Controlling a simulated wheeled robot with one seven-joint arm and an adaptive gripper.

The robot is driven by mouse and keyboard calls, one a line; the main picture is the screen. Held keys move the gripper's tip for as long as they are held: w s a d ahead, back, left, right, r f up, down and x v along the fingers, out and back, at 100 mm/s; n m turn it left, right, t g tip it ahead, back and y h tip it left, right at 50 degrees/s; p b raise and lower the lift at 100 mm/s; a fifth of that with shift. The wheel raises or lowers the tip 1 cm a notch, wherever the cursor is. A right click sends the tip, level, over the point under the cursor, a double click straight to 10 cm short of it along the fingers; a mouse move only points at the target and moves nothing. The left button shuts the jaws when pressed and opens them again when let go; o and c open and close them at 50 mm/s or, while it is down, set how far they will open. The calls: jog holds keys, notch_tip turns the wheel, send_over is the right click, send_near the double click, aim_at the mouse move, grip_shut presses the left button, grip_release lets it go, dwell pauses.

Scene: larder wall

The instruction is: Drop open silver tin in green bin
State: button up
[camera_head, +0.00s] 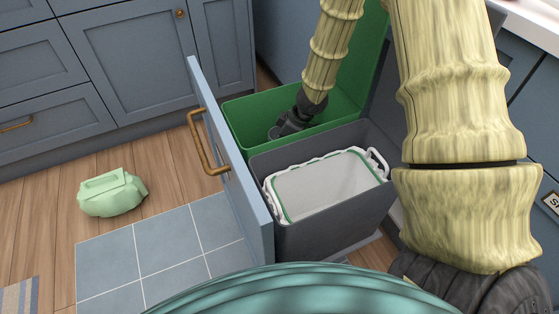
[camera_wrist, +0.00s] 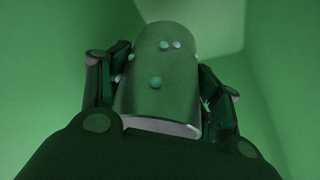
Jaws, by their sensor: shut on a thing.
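The green bin (camera_head: 248,108) stands in the pulled-out drawer, behind the dark grey bin. My gripper (camera_head: 287,124) reaches down inside the green bin in the head view. In the wrist view my gripper (camera_wrist: 160,95) is shut on the silver tin (camera_wrist: 155,95), with a finger on each side of it. The tin looks rounded, tinted green, with several small pale spots on it. Green bin walls (camera_wrist: 40,60) surround it. The tin cannot be made out in the head view. Whether it touches the bin floor cannot be told.
The dark grey bin (camera_head: 335,222) with a white liner (camera_head: 325,187) is in front of the green one. The drawer front (camera_head: 232,165) with a brass handle (camera_head: 205,145) stands to the left. A pale green bag (camera_head: 111,193) lies on the wooden floor.

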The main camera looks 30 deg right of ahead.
jog(key=shift+f+b, duration=1.85)
jog(key=shift+f, duration=1)
jog(key=shift+f, duration=0.65)
jog(key=o, duration=1.5)
jog(key=shift+c, duration=0.2)
jog(key=shift+r, duration=0.1)
jog(key=shift+r, duration=0.25)
jog(key=p+v, duration=0.8)
jog(key=v, duration=0.4)
jog(key=shift+r, duration=0.3)
jog(key=shift+a, duration=0.1)
